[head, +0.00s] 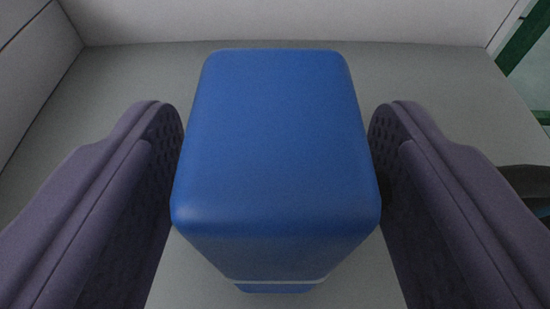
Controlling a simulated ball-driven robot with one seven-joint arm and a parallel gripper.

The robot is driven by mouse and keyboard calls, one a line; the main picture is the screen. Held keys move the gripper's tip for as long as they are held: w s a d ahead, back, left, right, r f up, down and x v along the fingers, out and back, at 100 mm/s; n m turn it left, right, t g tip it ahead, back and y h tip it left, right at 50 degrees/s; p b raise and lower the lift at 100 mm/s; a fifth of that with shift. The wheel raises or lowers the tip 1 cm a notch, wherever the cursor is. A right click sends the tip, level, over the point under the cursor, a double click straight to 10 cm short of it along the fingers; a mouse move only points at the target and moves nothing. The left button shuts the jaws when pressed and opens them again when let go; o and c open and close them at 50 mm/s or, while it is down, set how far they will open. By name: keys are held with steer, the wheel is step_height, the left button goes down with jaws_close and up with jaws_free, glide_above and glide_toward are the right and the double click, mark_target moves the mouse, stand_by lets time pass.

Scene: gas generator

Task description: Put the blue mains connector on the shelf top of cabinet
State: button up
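The blue mains connector (275,140) is a rounded blue block in the middle of the head view. A thin pale line crosses its lower end. My gripper (277,125) has one dark purple finger on each side of it. Both fingers meet the block's sides with no clear gap, so the gripper appears shut on it. A light grey flat surface (420,75) lies beneath and behind the block; it may be the shelf top, but I cannot tell. The block hides the spot below it, so I cannot tell whether it rests on that surface.
A pale wall (290,20) runs along the back of the surface and another wall (35,65) stands at the left. A green frame (524,35) shows at the upper right. A dark rounded thing (528,182) sits at the right edge. The surface around the block looks bare.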

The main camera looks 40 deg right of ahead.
steer(key=shift+r, duration=0.25)
steer(key=p+v, duration=0.4)
steer(key=v, duration=0.8)
